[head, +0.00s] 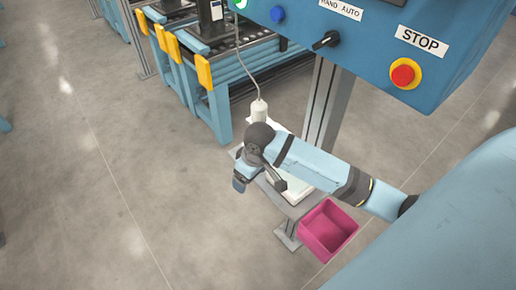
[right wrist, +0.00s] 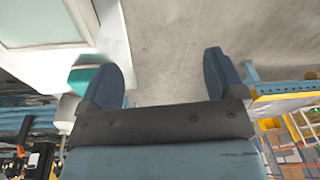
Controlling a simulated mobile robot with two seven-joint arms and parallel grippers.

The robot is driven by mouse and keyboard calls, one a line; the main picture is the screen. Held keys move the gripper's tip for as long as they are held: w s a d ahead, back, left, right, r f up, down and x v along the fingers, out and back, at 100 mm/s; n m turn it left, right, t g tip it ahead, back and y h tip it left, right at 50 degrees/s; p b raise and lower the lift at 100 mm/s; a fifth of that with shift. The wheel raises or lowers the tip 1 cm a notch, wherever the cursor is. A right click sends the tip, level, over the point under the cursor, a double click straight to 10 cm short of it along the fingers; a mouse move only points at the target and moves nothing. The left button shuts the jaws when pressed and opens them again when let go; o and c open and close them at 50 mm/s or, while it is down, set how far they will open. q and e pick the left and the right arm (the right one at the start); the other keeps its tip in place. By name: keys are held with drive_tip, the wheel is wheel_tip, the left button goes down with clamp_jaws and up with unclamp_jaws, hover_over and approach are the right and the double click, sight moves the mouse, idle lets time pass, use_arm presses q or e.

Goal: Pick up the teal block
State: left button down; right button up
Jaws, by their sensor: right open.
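The teal block (right wrist: 84,79) shows in the right wrist view at the left, just beyond and beside the left-hand finger, which hides part of it. I cannot tell whether finger and block touch. My right gripper (right wrist: 162,65) is open, with nothing between its fingers but the floor behind. In the head view my right gripper (head: 241,181) hangs at the left edge of a small grey stand, and I cannot make out the teal block there. My left gripper is not in view.
A pale white-framed tray (head: 300,197) lies on the grey stand (head: 290,208), partly under my arm. A magenta bin (head: 328,230) is at the stand's front right. A blue control box (head: 375,45) with a STOP button overhangs the stand. Floor at left is clear.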

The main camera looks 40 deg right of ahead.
drive_tip(key=w+d+r+m+g+h, duration=0.15)
drive_tip(key=w+d+r, duration=0.45)
drive_tip(key=w+d, duration=0.6)
drive_tip(key=shift+m, duration=0.55)
drive_tip(key=f, duration=0.8)
drive_tip(key=shift+w+a+p, duration=0.2)
drive_tip(key=shift+p, duration=0.15)
wheel_tip(320, 180, down, 5)
drive_tip(key=shift+a+f+p, duration=0.1)
drive_tip(key=shift+a+p, duration=0.05)
drive_tip(key=shift+p, duration=0.35)
drive_tip(key=shift+c, duration=0.2)
drive_tip(key=c, duration=1)
